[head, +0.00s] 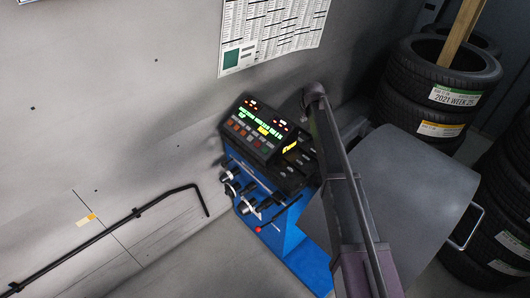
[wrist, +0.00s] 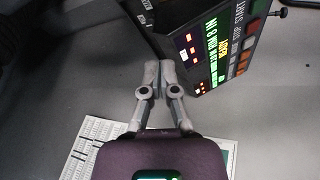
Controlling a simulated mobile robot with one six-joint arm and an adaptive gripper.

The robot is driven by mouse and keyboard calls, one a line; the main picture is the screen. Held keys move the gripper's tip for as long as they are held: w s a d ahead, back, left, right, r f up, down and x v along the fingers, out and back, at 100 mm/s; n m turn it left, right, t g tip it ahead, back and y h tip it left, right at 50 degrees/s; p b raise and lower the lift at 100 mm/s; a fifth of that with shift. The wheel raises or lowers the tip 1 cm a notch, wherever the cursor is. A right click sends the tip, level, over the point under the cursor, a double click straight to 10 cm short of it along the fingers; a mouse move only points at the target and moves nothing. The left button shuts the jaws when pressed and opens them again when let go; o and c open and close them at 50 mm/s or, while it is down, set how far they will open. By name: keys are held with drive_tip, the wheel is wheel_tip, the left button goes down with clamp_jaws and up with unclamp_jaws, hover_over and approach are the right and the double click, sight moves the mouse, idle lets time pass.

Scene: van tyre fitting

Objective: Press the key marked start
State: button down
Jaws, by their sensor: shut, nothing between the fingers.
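The wheel balancer's control panel (head: 258,130) has lit red number displays, a line of green text, a yellow box and a group of keys. In the wrist view the panel (wrist: 207,52) stands turned on the right. Its coloured keys, a green one (wrist: 259,7) among them, run down its right side. White lettering beside them seems to include the word start, but I cannot tell for sure which key it marks. My gripper (wrist: 158,66) is shut and empty, beside the panel's display side and away from the keys. I cannot tell whether it touches the panel. In the head view I cannot make out its fingertips.
The balancer's blue body (head: 284,228) has levers on its front. A grey rounded hood (head: 425,175) is at the right, with stacked tyres (head: 432,93) behind. A printed chart (head: 272,30) hangs on the wall.

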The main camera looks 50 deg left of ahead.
drive_tip(key=s+a+f+n+b, duration=0.1)
drive_tip(key=s+a, duration=0.2)
drive_tip(key=s, duration=0.5)
drive_tip(key=s+a+f+n+b, duration=0.1)
drive_tip(key=s+a+n, duration=0.1)
drive_tip(key=s, duration=0.6)
drive_tip(key=shift+s+a+f+g, duration=0.3)
drive_tip(key=shift+a+f+g, duration=0.1)
drive_tip(key=shift+f, duration=0.15)
drive_tip(key=b, duration=1)
hover_over(266, 152)
drive_tip(key=s, duration=0.3)
drive_tip(key=f, duration=0.9)
drive_tip(key=shift+w+d+f, duration=0.2)
drive_tip(key=shift+w+f, duration=0.05)
drive_tip(key=shift+w+f+b, duration=0.5)
drive_tip(key=shift+f+b, duration=0.2)
drive_tip(key=shift+f, duration=0.1)
drive_tip(key=shift+w+f+b, duration=0.5)
drive_tip(key=shift+f+b, duration=0.15)
drive_tip(key=shift+f, duration=0.1)
